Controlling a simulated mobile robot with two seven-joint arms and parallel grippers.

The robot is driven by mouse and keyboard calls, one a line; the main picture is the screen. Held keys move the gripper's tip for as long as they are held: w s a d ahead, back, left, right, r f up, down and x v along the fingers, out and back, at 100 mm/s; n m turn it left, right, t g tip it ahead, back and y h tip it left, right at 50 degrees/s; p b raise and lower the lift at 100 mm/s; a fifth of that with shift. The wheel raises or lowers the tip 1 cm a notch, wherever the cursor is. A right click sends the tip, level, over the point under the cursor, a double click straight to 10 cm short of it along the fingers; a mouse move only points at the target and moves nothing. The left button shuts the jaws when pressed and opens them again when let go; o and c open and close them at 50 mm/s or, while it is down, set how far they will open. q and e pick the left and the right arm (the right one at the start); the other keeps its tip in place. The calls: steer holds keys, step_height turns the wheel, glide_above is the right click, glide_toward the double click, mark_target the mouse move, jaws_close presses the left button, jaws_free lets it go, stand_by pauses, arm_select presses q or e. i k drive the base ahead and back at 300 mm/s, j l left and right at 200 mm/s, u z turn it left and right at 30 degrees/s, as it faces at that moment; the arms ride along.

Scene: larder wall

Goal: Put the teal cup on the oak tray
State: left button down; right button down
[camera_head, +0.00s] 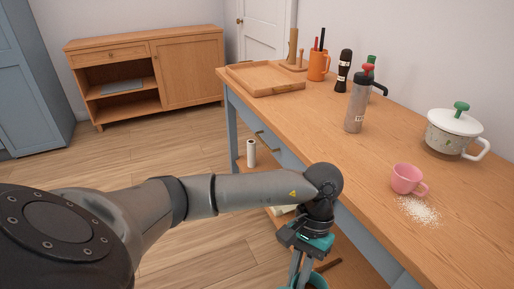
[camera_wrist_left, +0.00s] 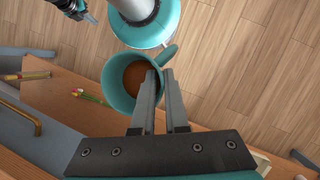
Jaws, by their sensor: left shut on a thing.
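The teal cup (camera_wrist_left: 118,88) is in my left gripper (camera_wrist_left: 160,76), which is shut on its wall, one finger inside the rim and one outside. Its inside shows brown, and its handle points to the upper right in the left wrist view. In the head view my left gripper (camera_head: 299,272) is low beside the table's front edge, and only a bit of the cup (camera_head: 317,281) shows at the bottom. The oak tray (camera_head: 262,82) lies empty on the far left end of the table. Part of my right gripper (camera_wrist_left: 82,12) shows at the top left of the wrist view; its jaws are unclear.
On the table (camera_head: 310,120) stand a grey bottle (camera_head: 357,108), a pepper mill (camera_head: 343,72), an orange utensil mug (camera_head: 318,66), a pink cup (camera_head: 405,179) beside spilled white grains (camera_head: 420,211), and a lidded pot (camera_head: 450,138). The tabletop before the tray is clear.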

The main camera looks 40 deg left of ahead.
mark_target(272, 85)
steer(key=i+j, duration=0.25)
steer(key=j, duration=0.2)
steer(key=i+j+u, duration=0.1)
steer(key=j, duration=0.4)
steer(key=i+j, duration=0.35)
steer(key=i+j+u, duration=0.1)
steer(key=i+j, duration=0.15)
steer(key=j, duration=0.3)
steer(key=i+j, duration=0.25)
steer(key=j, duration=0.2)
